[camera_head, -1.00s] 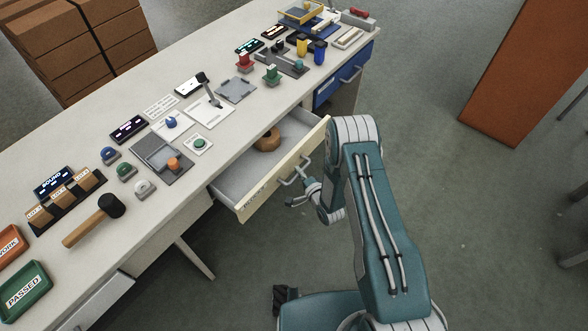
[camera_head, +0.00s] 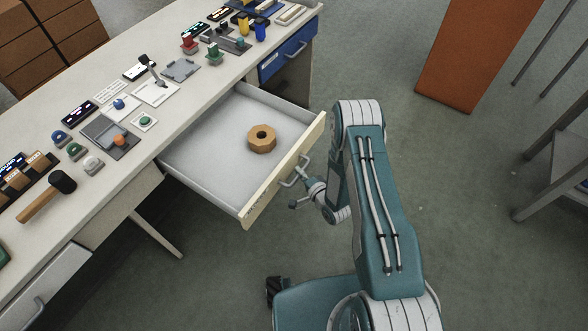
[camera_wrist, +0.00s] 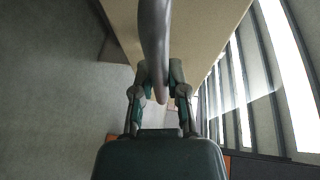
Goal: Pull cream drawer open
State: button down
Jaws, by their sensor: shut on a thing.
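The cream drawer (camera_head: 262,197) stands far out of the white desk, with its grey inside showing. A wooden ring-shaped piece (camera_head: 262,139) lies in it. My gripper (camera_head: 304,189) is at the drawer's front, at its metal bar handle (camera_head: 291,178). In the wrist view my gripper (camera_wrist: 160,88) has its two fingers on either side of the curved handle (camera_wrist: 154,40), shut on it. The cream front (camera_wrist: 205,25) fills the top of that view. The exact finger contact is small in the head view.
The desk top (camera_head: 150,75) carries a mallet (camera_head: 48,195), switches, buttons and small fixtures. A blue drawer (camera_head: 285,55) is closed to the right. An orange-brown panel (camera_head: 470,50) and a grey chair or stool (camera_head: 560,165) stand at the right. The floor between is clear.

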jog(key=shift+s+d+f, duration=0.25)
jog(key=shift+s+d, duration=0.55)
jog(key=shift+d, duration=0.1)
jog(key=c, duration=0.6)
grip_release()
jog(key=shift+c, duration=0.2)
jog(key=shift+w+a, duration=0.1)
jog(key=shift+r, duration=0.15)
jog(key=v, duration=1.2)
